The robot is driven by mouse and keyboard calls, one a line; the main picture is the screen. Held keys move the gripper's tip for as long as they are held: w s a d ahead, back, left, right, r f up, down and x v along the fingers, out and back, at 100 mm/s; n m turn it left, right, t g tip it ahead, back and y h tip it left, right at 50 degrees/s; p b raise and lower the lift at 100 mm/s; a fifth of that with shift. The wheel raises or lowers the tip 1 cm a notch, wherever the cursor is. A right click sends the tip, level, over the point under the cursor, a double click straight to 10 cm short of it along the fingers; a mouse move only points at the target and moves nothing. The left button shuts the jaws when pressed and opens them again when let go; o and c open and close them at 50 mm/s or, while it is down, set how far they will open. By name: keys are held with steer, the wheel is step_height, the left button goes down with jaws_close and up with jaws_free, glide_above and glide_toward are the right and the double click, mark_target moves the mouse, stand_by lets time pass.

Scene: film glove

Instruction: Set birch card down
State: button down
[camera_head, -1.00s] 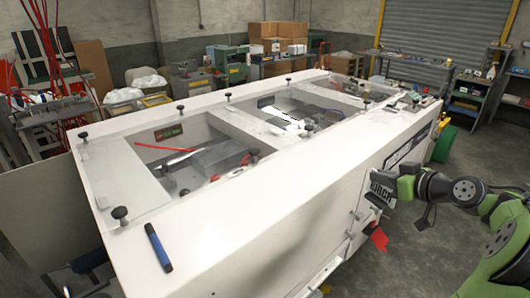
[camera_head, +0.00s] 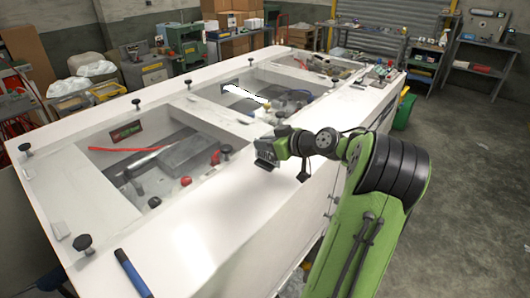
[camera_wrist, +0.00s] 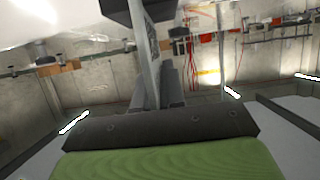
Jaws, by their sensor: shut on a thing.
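My gripper (camera_head: 265,160) is above the white top (camera_head: 200,235) of the long machine, near its right-hand edge. It also shows in the wrist view (camera_wrist: 158,85), where it is shut on a thin, pale grey upright plate (camera_wrist: 149,62), seen nearly edge-on. This plate appears to be the birch card. Its lettering does not show now, and the head view does not make the card out clearly at the gripper. I cannot tell the exact gap between the card and the white top.
A blue marker (camera_head: 132,272) lies on the machine's near end. Black knobs (camera_head: 84,244) stand along the frame. Recessed bays with glass hold a red rod (camera_head: 125,149) and loose parts. The white top between the marker and my gripper is clear.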

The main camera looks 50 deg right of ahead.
mark_target(265, 160)
step_height(265, 160, down, 3)
steer(key=shift+w+r, duration=0.1)
steer(key=c, duration=1.2)
jaws_free()
steer(key=shift+c, duration=0.2)
